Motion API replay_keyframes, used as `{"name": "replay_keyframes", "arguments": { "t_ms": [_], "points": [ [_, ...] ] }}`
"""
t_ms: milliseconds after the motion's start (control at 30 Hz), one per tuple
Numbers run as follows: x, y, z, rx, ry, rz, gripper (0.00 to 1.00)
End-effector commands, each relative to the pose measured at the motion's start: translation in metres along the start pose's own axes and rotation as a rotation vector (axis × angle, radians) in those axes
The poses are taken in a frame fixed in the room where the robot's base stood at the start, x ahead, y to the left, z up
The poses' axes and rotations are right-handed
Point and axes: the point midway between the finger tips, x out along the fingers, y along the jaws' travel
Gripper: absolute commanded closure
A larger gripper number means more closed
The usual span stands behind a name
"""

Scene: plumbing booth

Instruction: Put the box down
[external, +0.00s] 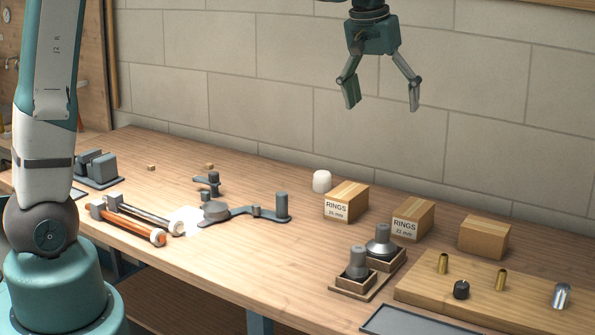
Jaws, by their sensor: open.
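My gripper (383,101) is open and empty, high above the back part of the bench, with its fingers pointing down. The left box (347,202) and the middle box (412,219) each have a white label reading RINGS. The right box (484,238) shows no label on its visible sides. Each box sits upright, apart from the others. The gripper touches none of them. I cannot tell which box the task means.
A white cylinder (322,181) stands behind the left box. A wooden tray (352,287) with grey fittings and a board (470,297) with brass and dark parts are in front. Pipe tools (137,219) and a grey bracket (250,212) lie left. The wall is behind.

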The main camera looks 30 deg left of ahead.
Motion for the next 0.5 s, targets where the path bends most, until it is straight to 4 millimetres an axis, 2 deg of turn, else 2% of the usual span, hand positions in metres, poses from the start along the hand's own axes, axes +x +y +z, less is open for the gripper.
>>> {"name": "replay_keyframes", "arguments": {
  "t_ms": [100, 500],
  "points": [
    [-0.017, -0.023, 0.014, -0.002, 0.023, 0.002, 0.12],
    [-0.059, -0.088, 0.067, 0.001, 0.097, 0.005, 0.12]
  ]
}}
